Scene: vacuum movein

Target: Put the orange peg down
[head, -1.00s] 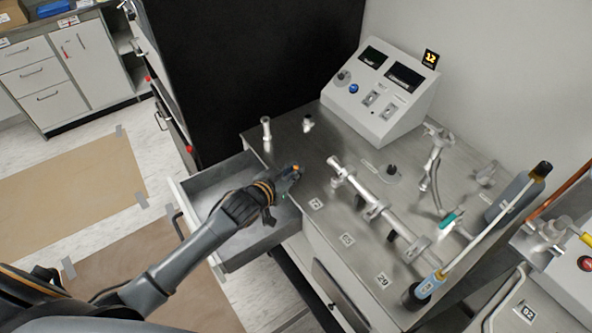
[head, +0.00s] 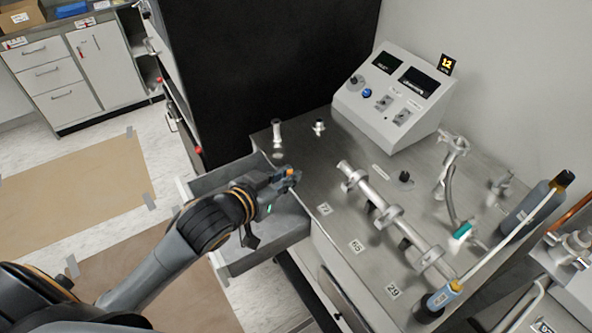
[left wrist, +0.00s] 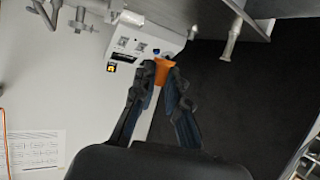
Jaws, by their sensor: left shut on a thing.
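The orange peg (left wrist: 163,71) is between the fingertips of my left gripper (left wrist: 160,80) in the left wrist view. In the head view my left gripper (head: 284,178) is shut on the peg, and only a small orange bit (head: 290,171) shows at its tips. It is over the right side of the open drawer (head: 240,258), close to the left edge of the steel bench top (head: 318,180). The peg looks clear of any surface. My right gripper is not in view.
A metal pipe assembly (head: 378,203) lies along the bench. Two small upright metal fittings (head: 277,132) stand at its back left. A control box (head: 390,98) stands at the back. A blue-grey bottle (head: 527,208) is at the right. Bare bench lies between fittings and pipe.

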